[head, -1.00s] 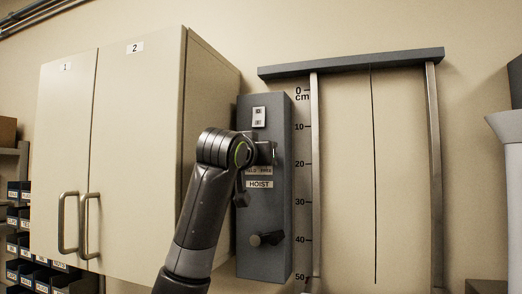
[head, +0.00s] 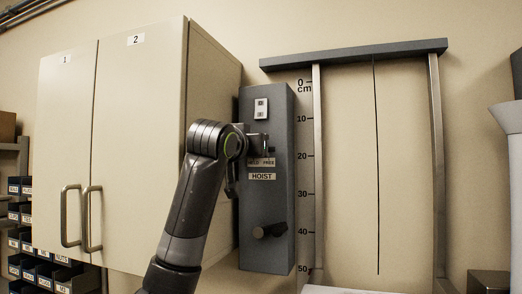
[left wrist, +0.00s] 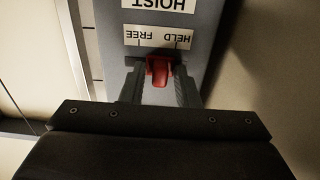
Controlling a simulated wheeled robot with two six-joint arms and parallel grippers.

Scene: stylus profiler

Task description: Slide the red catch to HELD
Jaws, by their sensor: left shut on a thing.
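The red catch (left wrist: 158,72) sits on the dark grey hoist box (head: 264,208), just beside the HELD/FREE label plate (left wrist: 160,38). In the left wrist view the label reads upside down, and the catch lies between its two marks. My left gripper (left wrist: 159,88) is shut on the catch, with a finger on each side of it. In the head view my left gripper (head: 260,142) is at the box front just above the label, and the catch is not clearly visible there. My right gripper is not in view.
A two-door cabinet (head: 140,150) stands close on the left of my arm. A black knob (head: 270,231) sticks out low on the box, and a small switch plate (head: 261,108) is near its top. A centimetre scale and metal rails (head: 317,180) are to the right.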

